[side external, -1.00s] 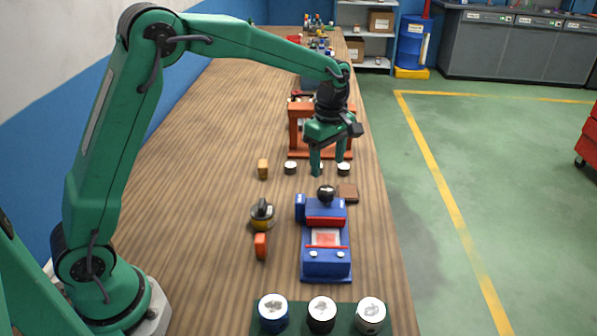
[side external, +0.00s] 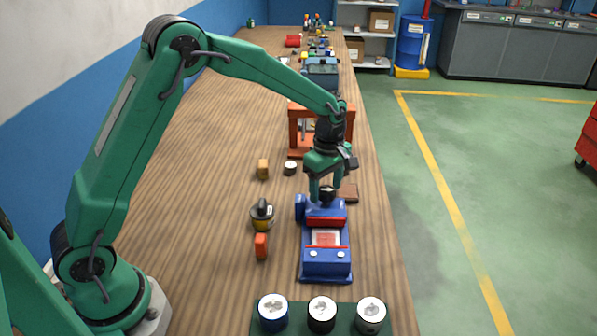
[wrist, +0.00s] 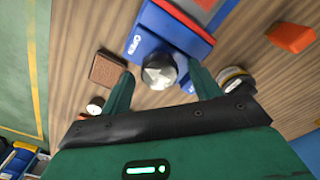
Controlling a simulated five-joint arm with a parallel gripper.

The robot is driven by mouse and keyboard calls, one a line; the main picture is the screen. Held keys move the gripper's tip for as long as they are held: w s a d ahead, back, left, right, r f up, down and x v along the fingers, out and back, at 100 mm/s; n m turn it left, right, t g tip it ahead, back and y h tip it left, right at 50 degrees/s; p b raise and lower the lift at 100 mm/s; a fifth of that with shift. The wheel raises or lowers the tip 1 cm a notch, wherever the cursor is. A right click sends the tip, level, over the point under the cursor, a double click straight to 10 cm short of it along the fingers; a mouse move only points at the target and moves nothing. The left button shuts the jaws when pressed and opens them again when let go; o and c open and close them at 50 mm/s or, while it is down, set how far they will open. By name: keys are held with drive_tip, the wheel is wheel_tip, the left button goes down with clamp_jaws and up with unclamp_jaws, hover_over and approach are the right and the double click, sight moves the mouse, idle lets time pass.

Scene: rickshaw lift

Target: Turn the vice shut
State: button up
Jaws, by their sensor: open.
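The blue vice (side external: 326,262) with red jaws stands on the bench, a pale and red piece between its jaws. Its round, dark knob (side external: 327,194) is at the far end; the wrist view shows it as a shiny dark ball (wrist: 160,71). My gripper (side external: 326,191) is open and points down over the knob. In the wrist view, its fingers (wrist: 163,78) stand on both sides of the knob, with gaps. A white label (wrist: 133,45) on the blue body seems to read OPEN.
A brown pad (side external: 348,192) lies close right of the knob. A black-and-yellow round item (side external: 262,217) and an orange block (side external: 261,246) are left of the vice. An orange frame (side external: 293,130) stands behind. A green tray (side external: 297,327) with three cans is in front.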

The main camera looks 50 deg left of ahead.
drive_tip(key=c, duration=1)
drive_tip(key=shift+o, duration=0.2)
